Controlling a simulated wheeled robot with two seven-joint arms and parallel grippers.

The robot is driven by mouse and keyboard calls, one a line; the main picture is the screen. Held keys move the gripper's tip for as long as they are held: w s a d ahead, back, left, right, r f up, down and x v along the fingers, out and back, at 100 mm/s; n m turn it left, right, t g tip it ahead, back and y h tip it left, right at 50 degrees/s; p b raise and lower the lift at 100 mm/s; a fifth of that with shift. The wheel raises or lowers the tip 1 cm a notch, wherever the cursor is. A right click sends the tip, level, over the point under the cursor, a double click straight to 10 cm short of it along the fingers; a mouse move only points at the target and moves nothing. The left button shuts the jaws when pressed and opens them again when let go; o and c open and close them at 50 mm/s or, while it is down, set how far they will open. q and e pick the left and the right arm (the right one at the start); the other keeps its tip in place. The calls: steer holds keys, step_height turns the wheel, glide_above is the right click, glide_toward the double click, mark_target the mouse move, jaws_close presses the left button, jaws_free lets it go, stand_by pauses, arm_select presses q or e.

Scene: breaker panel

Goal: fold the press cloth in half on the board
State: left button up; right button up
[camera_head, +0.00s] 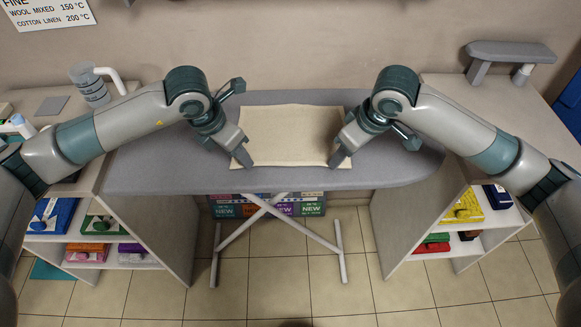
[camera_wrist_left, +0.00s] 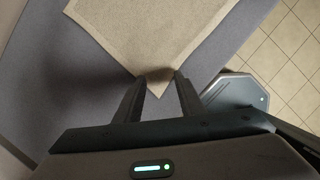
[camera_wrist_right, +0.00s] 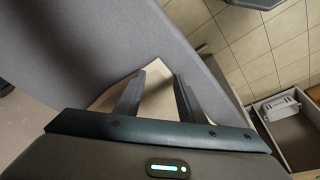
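The beige press cloth (camera_head: 290,125) lies flat and spread out on the grey ironing board (camera_head: 160,165) in the head view. My left gripper (camera_head: 246,163) is at the cloth's near left corner. In the left wrist view the cloth (camera_wrist_left: 150,30) points its corner between the two fingers (camera_wrist_left: 159,78), which stand apart. My right gripper (camera_head: 338,160) is at the near right corner. In the right wrist view part of the cloth (camera_wrist_right: 155,98) shows between the parted fingers (camera_wrist_right: 159,75); the rest is hidden behind the gripper.
Shelves with boxes stand left and right under side counters. A clear jug (camera_head: 92,88) stands on the left counter, and a small grey sleeve board (camera_head: 510,51) on the right one. The board's left end and right tip are bare.

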arm_select(q)
steer(key=shift+f, duration=0.3)
arm_select(e)
steer(key=shift+f, duration=0.3)
arm_select(q)
jaws_close()
arm_select(e)
jaws_close()
arm_select(q)
steer(key=shift+r, duration=0.1)
